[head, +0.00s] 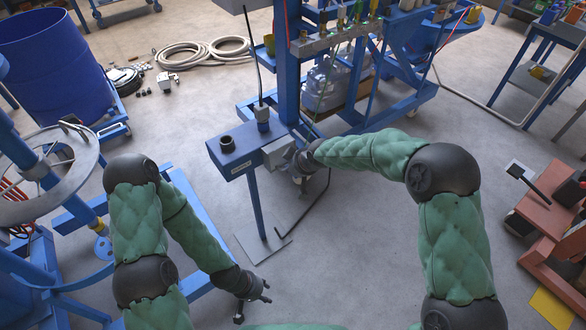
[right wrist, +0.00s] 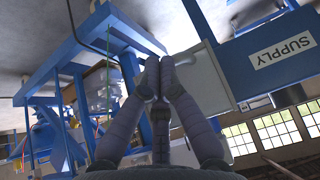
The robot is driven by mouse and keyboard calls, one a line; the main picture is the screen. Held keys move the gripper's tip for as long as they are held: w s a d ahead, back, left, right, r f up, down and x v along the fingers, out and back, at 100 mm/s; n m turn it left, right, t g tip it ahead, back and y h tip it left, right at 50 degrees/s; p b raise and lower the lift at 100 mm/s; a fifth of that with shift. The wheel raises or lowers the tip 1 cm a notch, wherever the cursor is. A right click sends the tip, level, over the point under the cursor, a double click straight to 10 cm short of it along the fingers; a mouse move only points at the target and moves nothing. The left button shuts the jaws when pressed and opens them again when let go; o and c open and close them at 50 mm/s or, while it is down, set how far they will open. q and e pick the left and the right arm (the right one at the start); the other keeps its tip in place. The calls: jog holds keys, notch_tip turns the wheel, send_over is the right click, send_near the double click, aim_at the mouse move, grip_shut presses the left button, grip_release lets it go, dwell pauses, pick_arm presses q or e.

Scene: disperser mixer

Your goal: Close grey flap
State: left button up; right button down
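The grey flap (head: 278,151) is at the right end of the blue supply box (head: 236,148) on its post. In the right wrist view the flap (right wrist: 203,90) is a pale grey panel beside the blue box (right wrist: 275,62) marked SUPPLY. My right gripper (head: 303,168) is right by the flap. In the right wrist view its fingers (right wrist: 159,66) are together at the tips, at the flap's edge. Whether they touch it I cannot tell. My left gripper (head: 256,300) is low, near the floor in view, with its fingers spread and nothing between them.
A blue frame (head: 286,65) with hoses and bottles stands behind the box. A blue drum (head: 50,62) is at the far left, with coiled hoses (head: 205,50) on the floor. An orange cart (head: 550,225) stands at the right. The floor around the post is mostly clear.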

jog(key=shift+w+a+f, duration=0.1)
jog(key=shift+w+f, duration=0.05)
jog(key=shift+f, duration=0.2)
jog(key=shift+r, duration=0.15)
dwell(0.3)
